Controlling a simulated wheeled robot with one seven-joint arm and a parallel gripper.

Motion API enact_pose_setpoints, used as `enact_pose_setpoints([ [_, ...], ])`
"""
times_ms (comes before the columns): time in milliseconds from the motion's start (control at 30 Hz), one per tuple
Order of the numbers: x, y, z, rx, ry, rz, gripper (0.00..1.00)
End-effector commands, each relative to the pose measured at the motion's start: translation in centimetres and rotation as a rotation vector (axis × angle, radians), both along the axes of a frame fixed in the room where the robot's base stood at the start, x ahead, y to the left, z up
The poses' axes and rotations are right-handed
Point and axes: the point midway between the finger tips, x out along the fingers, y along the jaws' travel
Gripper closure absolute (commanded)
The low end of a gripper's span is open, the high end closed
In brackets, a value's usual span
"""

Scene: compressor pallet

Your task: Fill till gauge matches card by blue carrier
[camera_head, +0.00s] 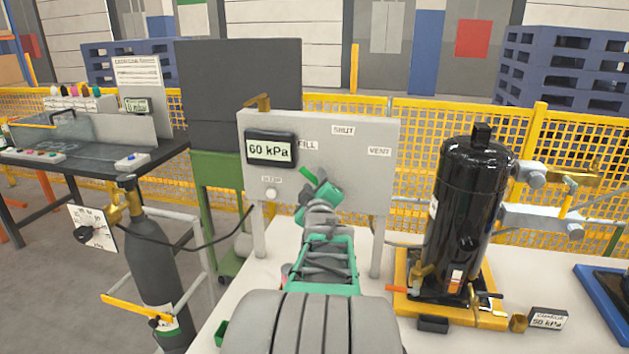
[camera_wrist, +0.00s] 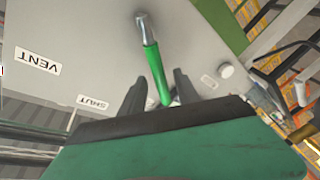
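The grey valve panel (camera_head: 360,165) carries FILL, SHUT and VENT labels. Its display gauge (camera_head: 270,149) reads 60 kPa. The green valve lever (camera_head: 309,175) slants up-left towards the FILL label; the wrist view also shows its handle (camera_wrist: 153,70). My gripper (camera_head: 322,192) is at the lever. In the wrist view its dark fingers (camera_wrist: 158,88) stand apart on either side of the handle, with gaps visible, so it looks open. A card (camera_head: 548,319) reading 50 kPa stands beside the blue carrier (camera_head: 597,294), which is cut off at the right edge.
A black compressor (camera_head: 470,215) stands in a yellow carrier (camera_head: 402,302) right of my arm. Yellow mesh fencing (camera_head: 425,125) lies behind.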

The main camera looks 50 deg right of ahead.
Motion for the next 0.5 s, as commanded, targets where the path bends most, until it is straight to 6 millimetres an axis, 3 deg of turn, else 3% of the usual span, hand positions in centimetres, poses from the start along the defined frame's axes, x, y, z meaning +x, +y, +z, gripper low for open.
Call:
enact_pose_setpoints([
  [133, 1.3, -1.3, 0.0, 0.002, -0.001, 0.002, 0.62],
  [400, 1.5, -1.6, 0.0, 0.001, -0.001, 0.001, 0.62],
  [500, 1.5, -1.6, 0.0, 0.001, -0.001, 0.001, 0.70],
])
